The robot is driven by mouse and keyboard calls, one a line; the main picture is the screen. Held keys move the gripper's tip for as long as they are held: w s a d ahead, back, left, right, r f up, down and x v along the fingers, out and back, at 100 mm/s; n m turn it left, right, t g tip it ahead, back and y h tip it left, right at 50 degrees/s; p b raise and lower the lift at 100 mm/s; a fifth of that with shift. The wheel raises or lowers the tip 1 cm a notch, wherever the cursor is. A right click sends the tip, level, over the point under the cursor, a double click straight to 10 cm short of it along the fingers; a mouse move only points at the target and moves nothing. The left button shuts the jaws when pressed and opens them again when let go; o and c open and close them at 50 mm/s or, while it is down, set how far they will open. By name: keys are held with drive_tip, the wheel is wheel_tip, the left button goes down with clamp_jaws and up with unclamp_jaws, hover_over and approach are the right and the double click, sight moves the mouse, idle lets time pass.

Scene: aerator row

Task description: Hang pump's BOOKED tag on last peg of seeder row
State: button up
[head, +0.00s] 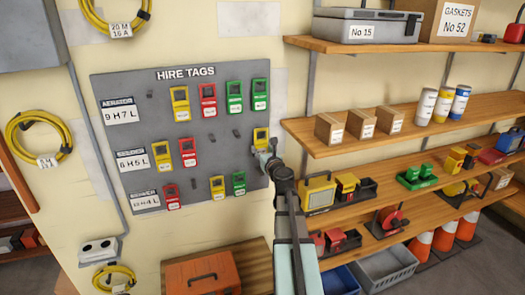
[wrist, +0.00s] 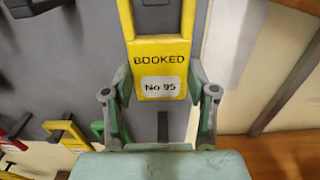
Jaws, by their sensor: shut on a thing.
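The yellow BOOKED tag, No 95 (wrist: 160,62), is between the two fingers of my gripper (wrist: 160,92) in the wrist view, its lettering upright. My gripper (head: 264,151) is shut on its lower part. In the head view the tag (head: 260,134) is at the right end of the seeder row on the grey tag board (head: 120,120). The top of its loop runs out of the wrist view. The last peg is hidden behind the tag, so I cannot tell whether the loop is around it. The seeder label (head: 133,160) is at the row's left.
The seeder row also holds a yellow tag (head: 160,153) and a red tag (head: 188,152), with bare pegs (head: 211,138) between them and my gripper. A green tag (head: 260,95) hangs just above, another green tag (head: 239,183) below left. Wooden shelves (head: 300,127) stand close to the right.

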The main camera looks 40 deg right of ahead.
idle(0.3)
drive_tip(key=o, duration=1.1)
drive_tip(key=shift+s, duration=0.1)
drive_tip(key=shift+c, duration=0.4)
drive_tip(key=v, duration=0.8)
drive_tip(key=shift+s+a, duration=0.2)
drive_tip(key=shift+s, duration=0.15)
idle(0.4)
idle(0.4)
